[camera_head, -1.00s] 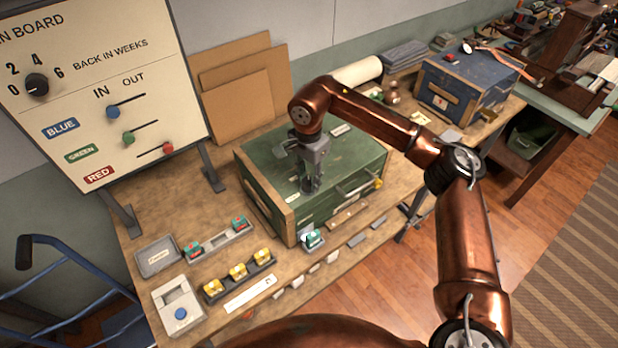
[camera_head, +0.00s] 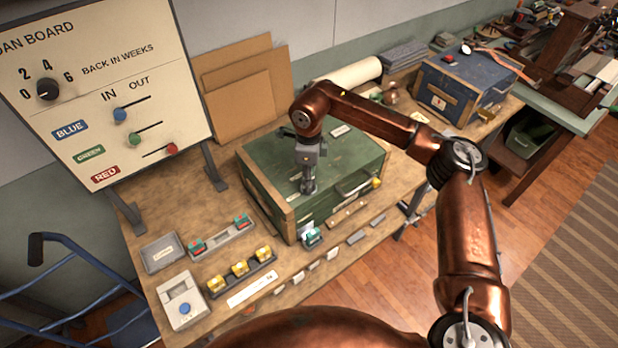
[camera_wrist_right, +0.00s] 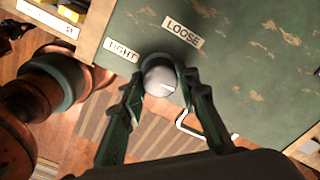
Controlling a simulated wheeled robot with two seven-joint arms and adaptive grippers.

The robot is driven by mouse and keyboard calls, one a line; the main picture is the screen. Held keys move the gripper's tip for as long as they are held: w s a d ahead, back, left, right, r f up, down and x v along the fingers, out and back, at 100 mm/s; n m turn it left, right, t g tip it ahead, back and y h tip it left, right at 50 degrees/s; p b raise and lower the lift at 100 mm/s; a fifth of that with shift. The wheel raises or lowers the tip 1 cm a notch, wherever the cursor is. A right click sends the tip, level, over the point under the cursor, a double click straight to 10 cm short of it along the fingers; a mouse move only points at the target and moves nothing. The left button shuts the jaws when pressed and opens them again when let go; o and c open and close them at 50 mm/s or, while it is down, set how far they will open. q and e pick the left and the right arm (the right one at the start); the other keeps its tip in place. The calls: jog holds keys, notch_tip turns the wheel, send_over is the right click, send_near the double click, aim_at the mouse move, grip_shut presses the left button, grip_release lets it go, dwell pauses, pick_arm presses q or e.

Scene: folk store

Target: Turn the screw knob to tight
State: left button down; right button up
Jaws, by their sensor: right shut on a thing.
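The screw knob (camera_wrist_right: 160,80), a round grey-white cap with a dark rim, is on top of the green chest (camera_head: 345,160). In the right wrist view, a TIGHT label (camera_wrist_right: 121,51) lies to the left of the knob and a LOOSE label (camera_wrist_right: 182,30) lies above it. My right gripper (camera_wrist_right: 159,78) is shut on the knob, one finger on each side. In the head view, my right gripper (camera_head: 308,190) points down at the chest top and hides the knob. My left gripper is not in view.
A handle (camera_head: 357,188) is on the chest's front. A tray of yellow pieces (camera_head: 243,276), a grey box (camera_head: 161,253) and a blue-button box (camera_head: 182,300) stand left of the chest. A sign board (camera_head: 100,90) stands behind them. A blue chest (camera_head: 465,88) is farther right.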

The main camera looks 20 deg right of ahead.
jog(key=m+p, duration=0.1)
jog(key=m, duration=0.3)
jog(key=shift+r+m, duration=0.15)
jog(key=shift+m, duration=0.15)
jog(key=m+p, duration=0.1)
jog(key=m, duration=0.3)
jog(key=shift+w+m, duration=0.1)
jog(key=shift+m, duration=0.2)
jog(key=m+p, duration=0.1)
jog(key=m, duration=0.3)
jog(key=shift+m, duration=0.3)
jog(key=m+p, duration=0.1)
jog(key=m, duration=0.3)
jog(key=shift+p, duration=0.3)
jog(key=m+p, duration=0.1)
jog(key=m, duration=0.4)
jog(key=m+p, duration=0.1)
jog(key=m, duration=0.3)
jog(key=shift+m, duration=0.3)
jog(key=m+p, duration=0.1)
jog(key=m, duration=0.3)
jog(key=shift+p, duration=0.35)
jog(key=m+p, duration=0.1)
jog(key=m, duration=0.3)
jog(key=shift+m, duration=0.4)
